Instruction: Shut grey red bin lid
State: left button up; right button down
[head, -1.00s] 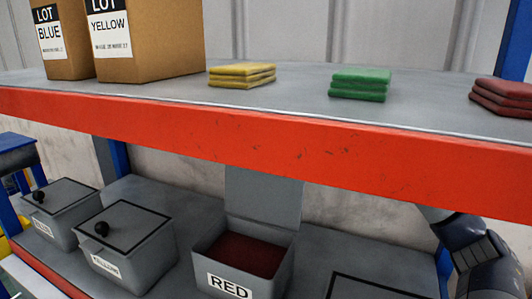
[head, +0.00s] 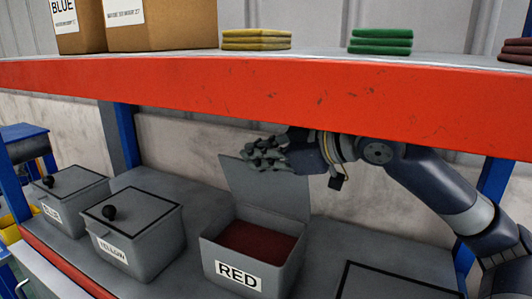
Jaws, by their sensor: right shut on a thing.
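The grey bin labelled RED (head: 275,277) stands on the lower shelf with dark red contents inside. Its grey lid (head: 268,190) is open and stands up at the back of the bin, leaning slightly. My right gripper (head: 265,156) is at the lid's top edge, coming from the right under the orange beam. It is shut on the lid near that edge; the exact contact is partly hidden, and no knob shows on the lid's visible face. My left gripper is out of view.
Closed grey bins labelled YELLOW (head: 140,252) and BLUE (head: 72,212) stand to the left. Another dark-edged lid (head: 385,285) is at the lower right. The orange beam (head: 300,95) of the upper shelf runs above; boxes and folded cloths sit on that shelf.

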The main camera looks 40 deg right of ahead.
jog(key=shift+s+a+f, duration=0.25)
jog(key=shift+a+f, duration=0.05)
jog(key=shift+a, duration=0.15)
jog(key=shift+s+a+f, duration=0.25)
jog(key=shift+a, duration=0.15)
jog(key=c, duration=1.8)
grip_release()
jog(key=shift+o, duration=0.2)
jog(key=shift+w, duration=0.1)
jog(key=shift+r, duration=0.1)
jog(key=v, duration=0.7)
jog(key=shift+s+d, duration=0.15)
jog(key=shift+s, duration=0.05)
